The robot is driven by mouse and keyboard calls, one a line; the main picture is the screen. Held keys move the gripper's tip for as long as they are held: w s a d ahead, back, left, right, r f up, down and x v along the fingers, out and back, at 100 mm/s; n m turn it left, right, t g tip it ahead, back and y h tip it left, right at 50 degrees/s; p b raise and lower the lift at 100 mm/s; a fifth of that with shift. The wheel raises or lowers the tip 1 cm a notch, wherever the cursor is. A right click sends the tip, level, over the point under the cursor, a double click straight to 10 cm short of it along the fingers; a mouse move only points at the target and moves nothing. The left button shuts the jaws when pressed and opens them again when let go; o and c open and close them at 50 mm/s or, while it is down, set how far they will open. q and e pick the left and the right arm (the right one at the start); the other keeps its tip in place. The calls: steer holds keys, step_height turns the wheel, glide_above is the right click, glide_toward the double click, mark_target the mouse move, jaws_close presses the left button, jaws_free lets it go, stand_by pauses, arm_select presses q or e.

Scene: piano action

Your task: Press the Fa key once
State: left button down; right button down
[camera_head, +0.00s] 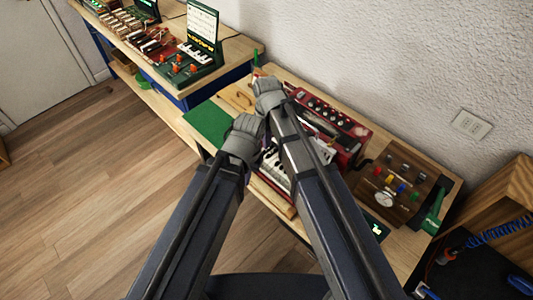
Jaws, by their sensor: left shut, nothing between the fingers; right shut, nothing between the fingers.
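A red toy piano (345,140) with a row of knobs on top sits on the wooden bench. Its white keys (273,167) show only partly between my two forearms, so I cannot pick out the Fa key. My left gripper (243,138) is shut and empty at the left end of the piano, near a green mat. My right gripper (268,92) is shut and empty, farther back, near the piano's far left corner. The fingertips of both are hidden behind the gripper bodies, and I cannot tell whether either touches a key.
A green mat (207,122) lies left of the piano. A wooden box (400,182) with coloured buttons and a dial stands to its right. A second bench at the back left holds a green keyboard toy (201,35) and other instruments. A white wall is behind.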

mark_target(267, 169)
step_height(267, 169, down, 14)
steer(key=b, duration=1.3)
steer(key=shift+r, duration=0.1)
steer(key=shift+b, duration=0.35)
steer(key=shift+f, duration=0.35)
steer(key=shift+r, duration=0.1)
steer(key=shift+r+p, duration=0.55)
steer(key=shift+r, duration=0.2)
steer(key=shift+r, duration=0.1)
step_height(267, 169, up, 14)
steer(key=p, duration=1.4)
